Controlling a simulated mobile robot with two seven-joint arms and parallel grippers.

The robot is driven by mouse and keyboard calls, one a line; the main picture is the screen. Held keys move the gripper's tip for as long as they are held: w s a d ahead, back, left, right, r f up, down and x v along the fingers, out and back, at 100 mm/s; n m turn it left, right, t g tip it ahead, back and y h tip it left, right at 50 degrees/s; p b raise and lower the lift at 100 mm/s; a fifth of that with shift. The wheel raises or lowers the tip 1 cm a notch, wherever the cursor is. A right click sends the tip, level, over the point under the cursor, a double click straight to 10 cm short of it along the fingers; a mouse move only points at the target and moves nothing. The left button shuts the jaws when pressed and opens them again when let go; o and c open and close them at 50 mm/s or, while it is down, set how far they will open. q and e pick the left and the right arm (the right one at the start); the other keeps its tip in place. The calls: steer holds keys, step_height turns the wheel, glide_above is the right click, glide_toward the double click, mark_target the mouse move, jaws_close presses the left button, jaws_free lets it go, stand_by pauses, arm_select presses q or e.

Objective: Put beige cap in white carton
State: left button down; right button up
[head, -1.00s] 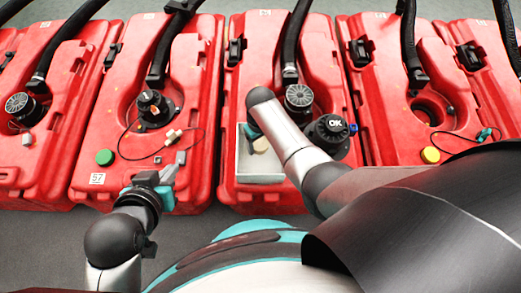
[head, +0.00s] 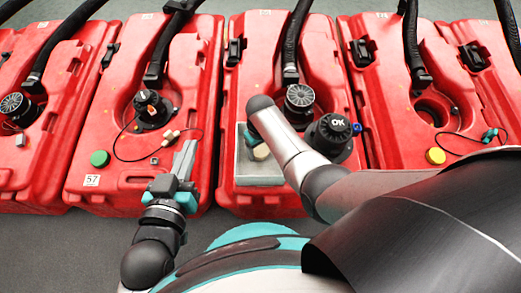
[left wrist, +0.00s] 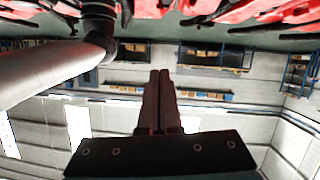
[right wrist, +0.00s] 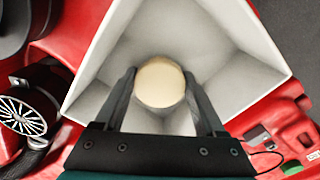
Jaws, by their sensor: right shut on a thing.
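The beige cap (head: 261,152) is a small round disc. In the right wrist view the cap (right wrist: 160,82) is between the fingers of my right gripper (right wrist: 160,76), which is shut on it, inside the outline of the open white carton (right wrist: 228,78). Whether the cap touches the carton floor is hard to tell. In the head view the carton (head: 258,181) stands on the front of the middle red tank, and my right arm partly hides it. My left gripper (head: 187,158) is left of the carton. Its fingers are together and empty in the left wrist view (left wrist: 159,75).
Red tanks (head: 85,130) stand in a row with black hoses. A black OK cap (head: 332,128) is right of the carton. A green cap (head: 100,158) and a loose cable connector (head: 171,135) lie on the tank to the left. A yellow cap (head: 436,156) is further right.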

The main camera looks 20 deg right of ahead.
arm_select(q)
steer(key=shift+d+r+t, duration=0.25)
steer(key=shift+t, duration=0.15)
arm_select(e)
steer(key=shift+f, duration=0.25)
steer(key=shift+f, duration=0.15)
arm_select(q)
steer(key=shift+s+d+r+h, duration=0.1)
steer(key=shift+s+h, duration=0.05)
steer(key=shift+h, duration=0.15)
arm_select(e)
steer(key=o, duration=1.3)
